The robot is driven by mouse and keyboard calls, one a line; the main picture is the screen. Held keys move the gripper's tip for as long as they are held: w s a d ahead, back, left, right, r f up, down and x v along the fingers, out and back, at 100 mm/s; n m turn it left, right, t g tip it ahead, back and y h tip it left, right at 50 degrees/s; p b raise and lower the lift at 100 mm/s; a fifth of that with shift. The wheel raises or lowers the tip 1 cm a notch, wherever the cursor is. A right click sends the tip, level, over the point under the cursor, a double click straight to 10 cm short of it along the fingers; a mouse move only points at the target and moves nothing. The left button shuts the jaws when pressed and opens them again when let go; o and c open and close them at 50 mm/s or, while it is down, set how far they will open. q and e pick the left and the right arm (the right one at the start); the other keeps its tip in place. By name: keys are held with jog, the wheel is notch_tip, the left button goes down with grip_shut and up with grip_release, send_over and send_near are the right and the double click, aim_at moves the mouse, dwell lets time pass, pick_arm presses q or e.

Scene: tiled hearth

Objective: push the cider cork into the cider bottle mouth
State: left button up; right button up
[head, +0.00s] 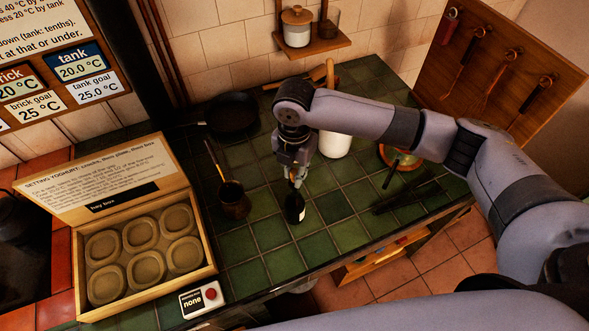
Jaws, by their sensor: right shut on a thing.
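The dark cider bottle (294,209) stands on the green tiles near the front edge, with a bit of pale label showing low on its right side. My right gripper (294,178) points down directly over the bottle's top. Its fingers are shut on a small tan thing, seemingly the cider cork, which is mostly hidden between the fingertips. The bottle mouth is hidden at the fingertips, so I cannot tell whether the cork touches it or is in it. My left gripper is not in view.
A copper pot (234,203) stands left of the bottle, and a black pan (232,112) lies behind. A white container (335,145) stands behind my right arm. Tiles just around the bottle are clear.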

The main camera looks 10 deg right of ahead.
jog(key=shift+f+b, duration=0.4)
jog(key=shift+f, duration=0.8)
dwell(0.5)
dwell(0.4)
jog(key=o, duration=0.8)
jog(key=shift+o, duration=0.2)
jog(key=shift+o, duration=1.2)
jog(key=shift+r, duration=0.5)
jog(key=shift+r+p, duration=0.5)
jog(key=shift+r, duration=0.25)
jog(key=shift+r, duration=0.35)
